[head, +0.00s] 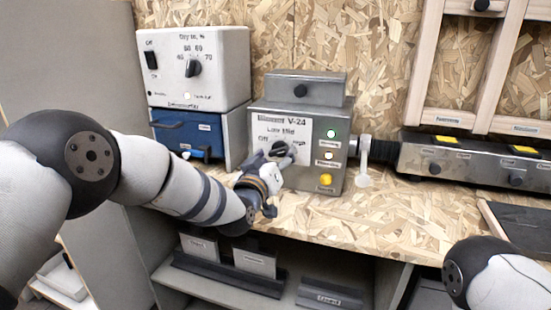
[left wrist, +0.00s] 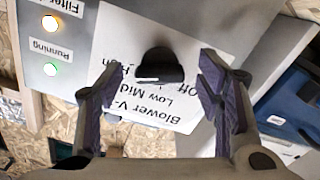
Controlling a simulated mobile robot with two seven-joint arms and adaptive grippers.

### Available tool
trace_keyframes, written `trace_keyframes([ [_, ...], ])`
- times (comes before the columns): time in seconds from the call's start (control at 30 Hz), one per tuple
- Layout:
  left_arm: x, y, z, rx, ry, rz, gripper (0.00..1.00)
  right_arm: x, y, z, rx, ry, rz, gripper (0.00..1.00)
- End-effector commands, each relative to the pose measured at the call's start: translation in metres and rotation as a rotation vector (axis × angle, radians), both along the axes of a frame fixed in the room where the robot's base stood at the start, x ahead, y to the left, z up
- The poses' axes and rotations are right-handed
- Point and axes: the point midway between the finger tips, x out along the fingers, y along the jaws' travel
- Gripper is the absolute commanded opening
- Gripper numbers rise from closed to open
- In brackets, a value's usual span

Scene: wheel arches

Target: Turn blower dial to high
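The blower unit (head: 318,128) is a grey metal box with a white panel marked V-24, Off, Low, Mid and High. Its black dial (head: 279,148) is partly hidden by my gripper in the head view; in the left wrist view the dial (left wrist: 160,66) shows upside down near the middle. I cannot tell for sure which mark it points to. My left gripper (head: 274,160) is in front of the dial. In the left wrist view its fingers (left wrist: 158,78) are open, one on each side of the dial, with visible gaps. My right gripper is out of view.
A white control box (head: 194,66) stands on a blue unit (head: 186,133) at left. A hose and white lever (head: 364,165) are at right. The wooden bench (head: 400,208) is clear in front.

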Motion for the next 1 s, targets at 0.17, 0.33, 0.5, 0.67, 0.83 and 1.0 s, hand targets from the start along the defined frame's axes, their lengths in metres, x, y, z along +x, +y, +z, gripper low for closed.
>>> trace_keyframes([
  [0.17, -0.001, 0.0, -0.001, 0.0, 0.002, -0.001, 0.6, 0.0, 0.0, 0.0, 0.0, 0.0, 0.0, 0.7],
  [0.33, -0.019, 0.006, -0.001, 0.0, 0.004, -0.002, 0.6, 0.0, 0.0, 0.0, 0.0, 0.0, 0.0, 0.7],
  [0.5, -0.06, 0.019, -0.001, 0.0, 0.006, -0.001, 0.6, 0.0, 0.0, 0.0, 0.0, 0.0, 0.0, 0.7],
  [0.67, -0.095, 0.031, -0.001, 0.0, 0.003, 0.0, 0.6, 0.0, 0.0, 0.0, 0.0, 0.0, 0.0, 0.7],
  [0.83, -0.113, 0.037, 0.0, 0.0, 0.0, 0.0, 0.6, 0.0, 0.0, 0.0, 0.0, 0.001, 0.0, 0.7],
  [1.0, -0.115, 0.037, -0.001, 0.0, 0.001, 0.0, 0.6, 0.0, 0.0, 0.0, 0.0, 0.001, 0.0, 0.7],
])
